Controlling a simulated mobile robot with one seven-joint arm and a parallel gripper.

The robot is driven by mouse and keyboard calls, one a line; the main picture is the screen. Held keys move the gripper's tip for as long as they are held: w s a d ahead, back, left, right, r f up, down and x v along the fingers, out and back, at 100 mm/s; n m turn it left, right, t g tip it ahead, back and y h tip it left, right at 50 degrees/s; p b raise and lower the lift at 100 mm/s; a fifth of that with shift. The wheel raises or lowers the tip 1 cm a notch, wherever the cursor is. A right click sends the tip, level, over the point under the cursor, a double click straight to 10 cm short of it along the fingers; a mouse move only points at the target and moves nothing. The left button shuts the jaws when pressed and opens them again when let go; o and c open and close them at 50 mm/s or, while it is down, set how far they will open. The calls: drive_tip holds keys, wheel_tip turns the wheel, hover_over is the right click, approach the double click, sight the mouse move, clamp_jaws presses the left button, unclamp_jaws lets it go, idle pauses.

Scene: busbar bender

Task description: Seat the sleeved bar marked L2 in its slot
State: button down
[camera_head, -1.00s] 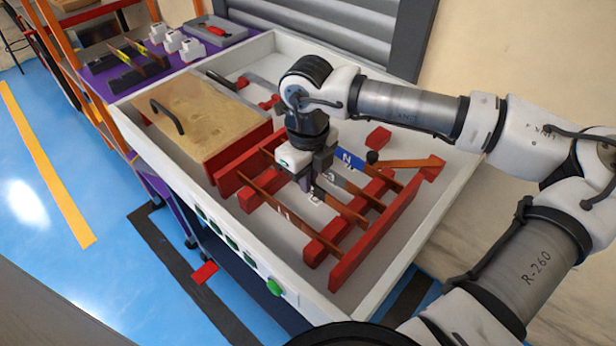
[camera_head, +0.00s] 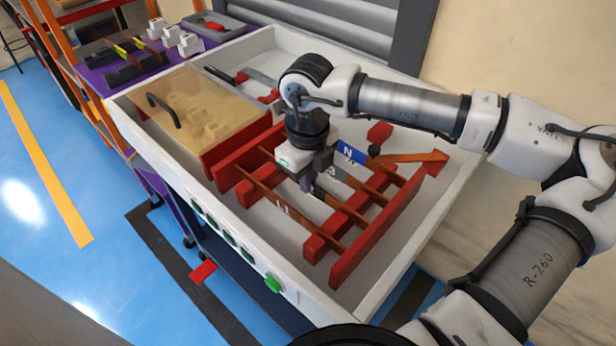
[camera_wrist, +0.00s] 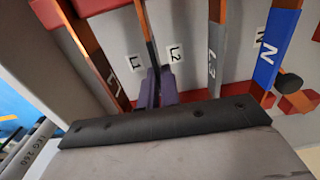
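The L2 bar, copper with a dark grey sleeve, runs between the purple fingers of my gripper (camera_wrist: 157,88) in the wrist view, where its copper end (camera_wrist: 142,14) lies at a gap between red blocks. The fingers look closed on it, hiding any mark on the sleeve. A white L2 label (camera_wrist: 175,54) lies on the tray floor beside it. In the head view my gripper (camera_head: 308,186) is low over the red rack (camera_head: 375,232), and the bar's copper part (camera_head: 341,209) shows beyond it. I cannot tell how deep the bar sits.
The L1 bar (camera_head: 275,206) lies on one side, the L3 bar (camera_wrist: 216,40) and blue-sleeved N bar (camera_head: 351,153) on the other. A black-knobbed copper lever (camera_head: 410,157) is near N. A wooden lid (camera_head: 190,115) covers the tray's left part. White tray walls (camera_head: 410,235) surround everything.

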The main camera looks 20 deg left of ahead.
drive_tip(key=shift+f, duration=0.15)
drive_tip(key=c, duration=1.5)
unclamp_jaws()
drive_tip(key=shift+c, duration=0.2)
wheel_tip(320, 180, up, 14)
drive_tip(key=shift+b, duration=0.4)
